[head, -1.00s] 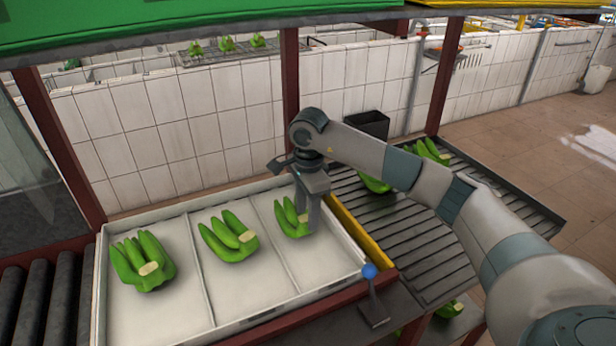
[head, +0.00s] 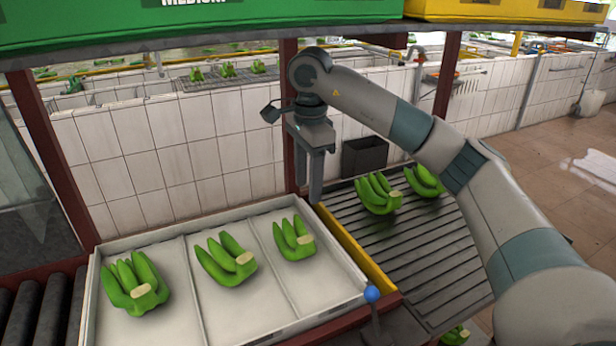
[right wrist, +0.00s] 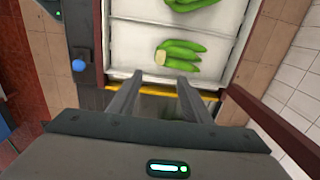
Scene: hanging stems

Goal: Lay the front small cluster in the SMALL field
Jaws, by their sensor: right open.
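A small green banana cluster (head: 294,240) lies in the right-hand field of the white tray (head: 190,312). It also shows in the right wrist view (right wrist: 178,55), beyond my fingertips. My right gripper (head: 314,188) is open and empty, raised above the tray's back right corner and apart from the cluster. Its two fingers also show in the right wrist view (right wrist: 158,95), with nothing between them. A cluster (head: 227,260) lies in the middle field and a bigger one (head: 136,284) in the left field. My left gripper is not in view.
A slatted conveyor (head: 420,245) right of the tray carries more clusters (head: 378,194) (head: 425,180). A yellow rail (head: 357,262) and a blue-knobbed lever (head: 372,293) stand at the tray's right side. Red posts (head: 291,130) rise behind.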

